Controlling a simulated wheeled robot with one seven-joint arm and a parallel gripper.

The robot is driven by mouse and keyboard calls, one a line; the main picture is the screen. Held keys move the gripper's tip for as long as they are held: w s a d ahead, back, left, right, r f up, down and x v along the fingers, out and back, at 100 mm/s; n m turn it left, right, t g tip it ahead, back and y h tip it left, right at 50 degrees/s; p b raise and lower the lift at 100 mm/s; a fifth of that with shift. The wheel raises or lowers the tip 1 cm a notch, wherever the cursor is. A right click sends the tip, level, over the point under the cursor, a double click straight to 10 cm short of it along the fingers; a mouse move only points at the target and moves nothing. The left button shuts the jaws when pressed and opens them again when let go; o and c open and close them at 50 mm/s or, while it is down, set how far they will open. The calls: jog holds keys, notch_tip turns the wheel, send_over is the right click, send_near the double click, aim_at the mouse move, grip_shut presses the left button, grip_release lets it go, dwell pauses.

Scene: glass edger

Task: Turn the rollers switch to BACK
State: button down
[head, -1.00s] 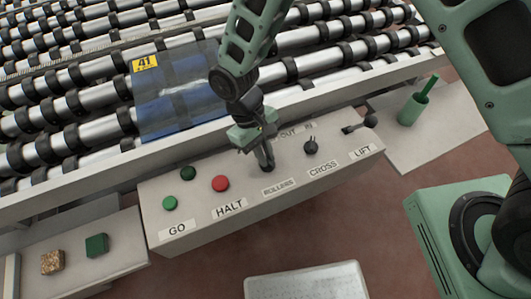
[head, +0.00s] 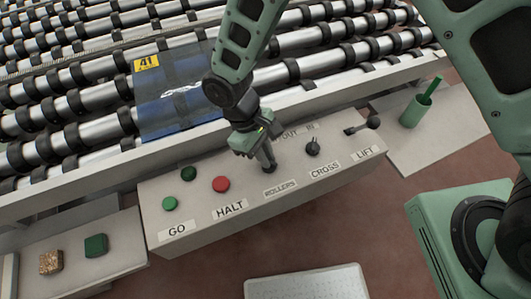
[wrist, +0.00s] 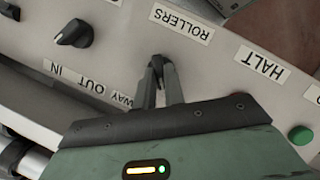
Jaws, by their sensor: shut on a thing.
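The rollers switch (wrist: 159,70) is a small dark knob above the ROLLERS label on the grey control box (head: 218,241). In the head view my gripper (head: 268,168) hides most of it. My gripper's fingers (wrist: 160,85) are shut on the knob in the wrist view. Position words beside the switch are mostly covered; only "WAY" (wrist: 122,100) shows by the fingers. I cannot read which way the knob points.
The red HALT button (head: 221,184) and green GO button (head: 169,203) lie left of the switch. The CROSS knob (head: 312,147) and LIFT lever (head: 362,126) lie right. A glass sheet (head: 165,110) tagged 41 is on the rollers behind. A green cup (head: 414,110) stands far right.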

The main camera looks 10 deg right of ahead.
jog(key=c, duration=1.5)
grip_release()
jog(key=shift+r, duration=0.1)
jog(key=b+v, duration=0.3)
jog(key=v, duration=1.4)
jog(key=shift+w+r+b, duration=0.1)
jog(key=shift+r+b, duration=0.05)
jog(key=shift+b, duration=0.2)
notch_tip(320, 180, up, 3)
jog(key=y, duration=0.2)
send_over(269, 176)
jog(key=s+d+m+t, duration=0.1)
jog(key=s+d, duration=0.2)
jog(key=s+d+t+y, duration=0.1)
jog(key=s+d, duration=0.2)
jog(key=s+d+f+m+y, duration=0.1)
jog(key=s+d, duration=0.1)
jog(key=s, duration=0.1)
jog(key=shift+d+m+t, duration=0.3)
jog(key=shift+d+t, duration=0.1)
